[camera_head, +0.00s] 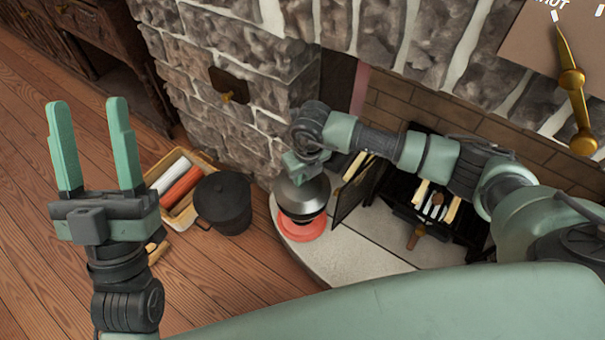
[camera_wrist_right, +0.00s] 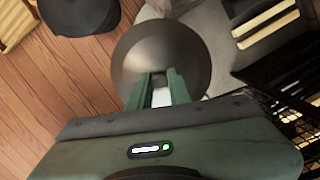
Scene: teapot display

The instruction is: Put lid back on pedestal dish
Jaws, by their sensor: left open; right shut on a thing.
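A round grey metallic lid (camera_head: 297,193) is under my right gripper (camera_head: 304,168) in the head view. It also shows in the right wrist view (camera_wrist_right: 195,48) as a wide metal disc. The right gripper's fingers (camera_wrist_right: 162,88) are shut on the lid at its top, and the grasped part is mostly hidden. A dark rounded part, likely the pedestal dish (camera_head: 300,217), shows below the lid, above a red-orange round base (camera_head: 302,232). I cannot tell whether lid and dish touch. My left gripper (camera_head: 88,105) is open and empty, raised at the left.
The dish stands on a pale stone hearth (camera_head: 360,255). A black pot (camera_head: 224,203) and a wooden crate (camera_head: 187,213) with rolled items are on the floor to the left. The fireplace grate (camera_head: 425,205) and a black screen (camera_head: 352,188) stand close on the right.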

